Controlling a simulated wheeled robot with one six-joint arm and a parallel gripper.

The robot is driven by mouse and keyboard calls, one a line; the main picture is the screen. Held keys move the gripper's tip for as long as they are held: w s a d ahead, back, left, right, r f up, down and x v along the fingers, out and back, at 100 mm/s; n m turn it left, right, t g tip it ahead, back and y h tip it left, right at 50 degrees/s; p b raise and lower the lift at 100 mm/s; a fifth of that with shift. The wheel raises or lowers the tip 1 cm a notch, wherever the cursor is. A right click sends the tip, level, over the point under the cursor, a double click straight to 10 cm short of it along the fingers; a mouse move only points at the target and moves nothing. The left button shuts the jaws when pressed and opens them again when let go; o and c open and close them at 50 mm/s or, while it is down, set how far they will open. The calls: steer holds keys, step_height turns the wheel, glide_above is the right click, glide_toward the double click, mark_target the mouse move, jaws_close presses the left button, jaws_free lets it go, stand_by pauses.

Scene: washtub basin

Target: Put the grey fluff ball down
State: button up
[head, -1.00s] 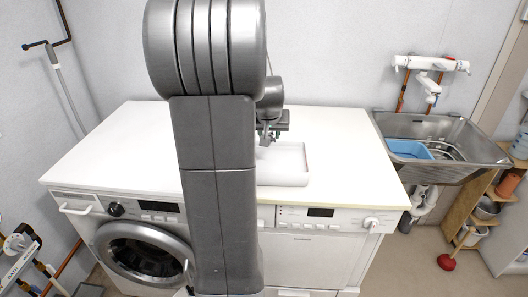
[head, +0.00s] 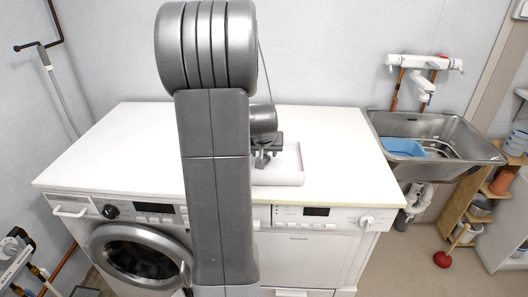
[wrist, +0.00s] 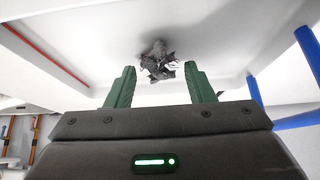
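The grey fluff ball (wrist: 158,58) is a dark, ragged clump in the wrist view. It shows just beyond and between the green fingertips of my gripper (wrist: 160,70), against a pale surface. Gaps show between the clump and both fingers, so my gripper is open and not closed on it. In the head view my gripper (head: 264,158) is low over a shallow white tray (head: 290,179) on the white worktop (head: 335,140). I cannot tell the fluff apart from the gripper there. My arm hides part of the worktop.
A washing machine (head: 145,250) and a second white appliance (head: 310,250) stand under the worktop. A steel sink (head: 470,150) with a blue basin (head: 403,147) is at the right. The worktop is clear left of my arm and right of the tray.

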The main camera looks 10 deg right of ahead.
steer(key=shift+o, duration=0.5)
steer(key=shift+r, duration=0.1)
steer(key=shift+r, duration=0.2)
steer(key=v, duration=1.2)
steer(key=shift+f, duration=0.1)
stand_by(0.6)
